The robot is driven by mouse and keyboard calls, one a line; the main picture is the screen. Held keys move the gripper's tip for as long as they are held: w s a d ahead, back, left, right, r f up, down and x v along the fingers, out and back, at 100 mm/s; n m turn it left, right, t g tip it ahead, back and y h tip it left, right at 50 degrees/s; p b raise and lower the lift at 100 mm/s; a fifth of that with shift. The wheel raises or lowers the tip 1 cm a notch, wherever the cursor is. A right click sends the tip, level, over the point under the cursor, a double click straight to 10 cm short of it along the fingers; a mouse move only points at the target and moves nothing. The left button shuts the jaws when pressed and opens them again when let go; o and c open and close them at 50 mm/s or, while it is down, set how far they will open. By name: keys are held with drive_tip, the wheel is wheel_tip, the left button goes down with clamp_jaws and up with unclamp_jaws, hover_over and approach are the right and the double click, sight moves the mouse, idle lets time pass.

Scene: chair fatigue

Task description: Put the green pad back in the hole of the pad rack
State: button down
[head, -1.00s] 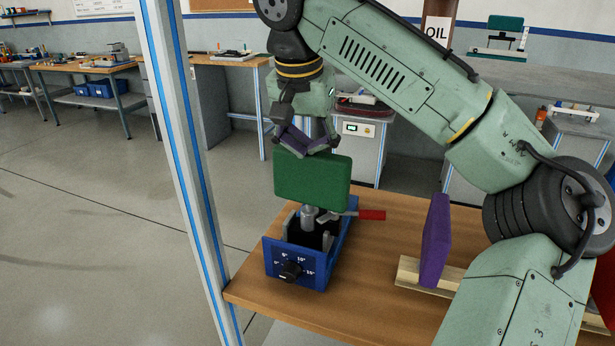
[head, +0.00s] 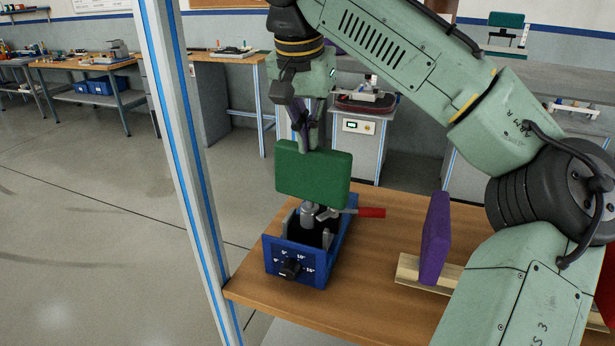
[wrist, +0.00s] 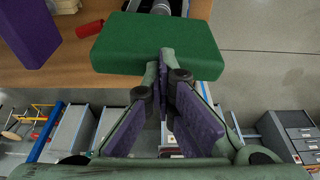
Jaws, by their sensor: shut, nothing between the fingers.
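The green pad (head: 312,174) stands upright on the grey post of the blue fixture with the angle dial (head: 293,264). My gripper (head: 309,146) is above and behind the pad's top edge, with its purple-lined fingers closed together and empty. In the wrist view the fingertips (wrist: 165,54) come together at the edge of the green pad (wrist: 150,42); I cannot tell whether they touch it. The wooden pad rack (head: 408,270) is on the table at the right, with a purple pad (head: 436,238) upright in it. My arm hides part of the rack, and no empty hole shows.
The fixture's red-handled lever (head: 371,213) sticks out to the right below the green pad. A blue-striped post (head: 186,170) stands left of the wooden table (head: 380,222). The table is bare between fixture and rack. Benches and cabinets stand behind.

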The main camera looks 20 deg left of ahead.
drive_tip(key=shift+w+v, duration=0.25)
drive_tip(key=shift+v, duration=0.75)
drive_tip(key=shift+w+v, duration=0.25)
drive_tip(key=shift+v, duration=0.8)
drive_tip(key=shift+r, duration=0.1)
drive_tip(key=c, duration=2.3)
unclamp_jaws()
drive_tip(key=o, duration=0.4)
